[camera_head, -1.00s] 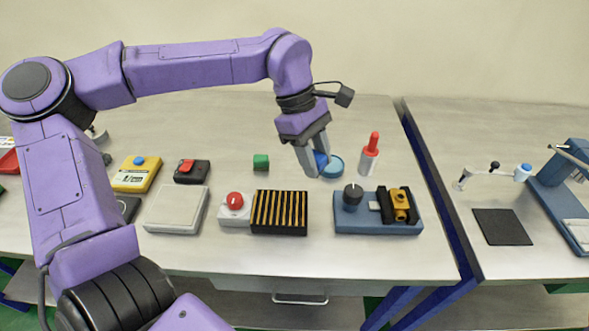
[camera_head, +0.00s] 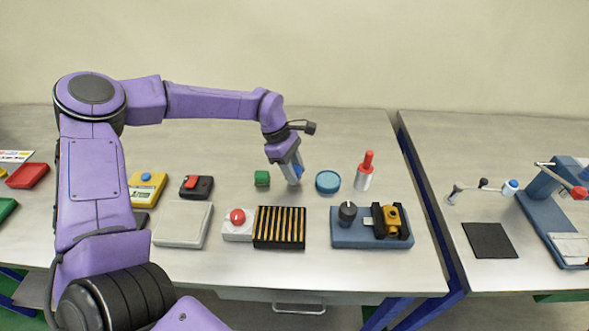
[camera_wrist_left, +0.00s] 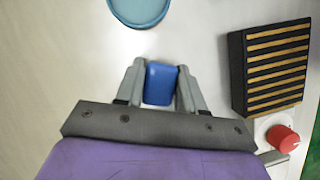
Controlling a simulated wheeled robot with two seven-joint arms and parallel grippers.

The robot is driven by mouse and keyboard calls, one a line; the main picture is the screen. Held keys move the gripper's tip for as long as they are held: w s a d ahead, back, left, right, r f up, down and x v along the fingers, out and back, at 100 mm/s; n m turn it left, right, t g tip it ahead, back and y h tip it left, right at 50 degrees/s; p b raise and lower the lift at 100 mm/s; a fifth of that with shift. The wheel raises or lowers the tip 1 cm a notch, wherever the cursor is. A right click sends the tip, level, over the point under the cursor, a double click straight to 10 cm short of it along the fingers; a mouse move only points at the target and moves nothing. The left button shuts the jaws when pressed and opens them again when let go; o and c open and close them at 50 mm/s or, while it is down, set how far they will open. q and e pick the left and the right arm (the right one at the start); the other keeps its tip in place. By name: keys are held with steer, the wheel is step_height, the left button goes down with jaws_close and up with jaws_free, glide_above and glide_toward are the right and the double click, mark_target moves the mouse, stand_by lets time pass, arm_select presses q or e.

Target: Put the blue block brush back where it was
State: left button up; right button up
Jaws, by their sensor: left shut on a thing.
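The blue block brush (camera_wrist_left: 160,84) is between the fingers of my left gripper (camera_wrist_left: 161,86), which is shut on it. In the head view my left gripper (camera_head: 294,175) points down at the table between the green block and the blue round dish, and only a bit of blue (camera_head: 299,171) shows past the fingers. I cannot tell whether the brush touches the table. The blue round dish (camera_head: 328,181) is just right of the gripper, and it also shows at the top of the wrist view (camera_wrist_left: 140,8). My right gripper is not in view.
A black slotted block (camera_head: 280,228) with yellow stripes and a red-knobbed box (camera_head: 238,226) stand in front. A red-tipped bottle (camera_head: 365,172) and a blue fixture (camera_head: 372,236) are to the right. The table behind is clear.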

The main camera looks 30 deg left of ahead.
arm_select(q)
steer(key=shift+f, duration=0.9)
steer(key=o, duration=1)
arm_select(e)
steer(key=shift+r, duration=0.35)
arm_select(q)
steer(key=shift+r, duration=0.35)
steer(key=b+v, duration=0.1)
steer(key=v, duration=1)
steer(key=shift+a+r+b, duration=0.15)
steer(key=shift+r+b, duration=0.15)
steer(key=shift+b, duration=0.05)
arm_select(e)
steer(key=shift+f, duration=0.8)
